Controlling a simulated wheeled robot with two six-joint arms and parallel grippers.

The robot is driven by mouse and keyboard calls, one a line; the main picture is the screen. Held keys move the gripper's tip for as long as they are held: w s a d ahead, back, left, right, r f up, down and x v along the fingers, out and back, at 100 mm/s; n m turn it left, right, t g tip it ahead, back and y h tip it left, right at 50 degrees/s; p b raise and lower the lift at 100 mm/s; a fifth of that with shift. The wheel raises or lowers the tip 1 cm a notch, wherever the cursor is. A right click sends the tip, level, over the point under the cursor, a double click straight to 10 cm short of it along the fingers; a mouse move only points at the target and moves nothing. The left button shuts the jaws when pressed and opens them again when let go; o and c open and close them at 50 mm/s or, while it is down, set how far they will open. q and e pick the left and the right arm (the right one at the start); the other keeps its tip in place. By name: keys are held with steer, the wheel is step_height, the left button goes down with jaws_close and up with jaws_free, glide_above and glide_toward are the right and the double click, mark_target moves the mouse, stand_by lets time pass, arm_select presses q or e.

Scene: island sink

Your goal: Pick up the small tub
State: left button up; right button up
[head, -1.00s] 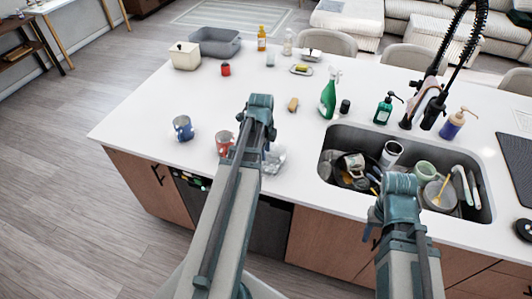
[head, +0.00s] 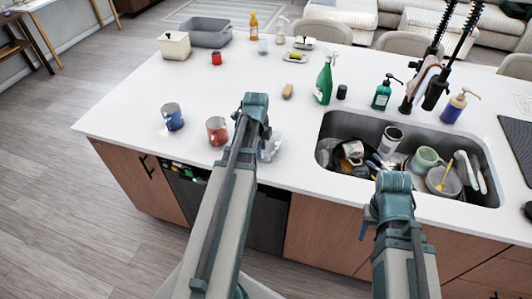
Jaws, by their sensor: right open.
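A grey open tub (head: 212,34) stands at the far left of the white island, beside a cream box (head: 174,45). A clear container (head: 268,147) is partly hidden behind my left gripper. I cannot tell for certain which of these is the small tub. My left gripper (head: 262,130) is over the near part of the counter, just right of a red mug (head: 217,130); its fingers are mostly hidden by its own wrist. My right gripper (head: 368,222) is open near the sink's front edge, well away from the tub and box.
The sink (head: 320,150) holds mugs, bowls and utensils. A green spray bottle (head: 324,82), a dark soap bottle (head: 382,95) and a black faucet (head: 432,88) stand behind it. A blue mug (head: 172,117) is near the left edge. The counter's middle left is mostly clear.

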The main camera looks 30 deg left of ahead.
arm_select(q)
steer(key=f+b, duration=0.2)
steer(key=w+f+b, duration=0.1)
steer(key=f+b, duration=0.2)
steer(key=shift+w+a+f, duration=0.1)
steer(key=shift+f, duration=0.05)
jaws_close()
stand_by(1.5)
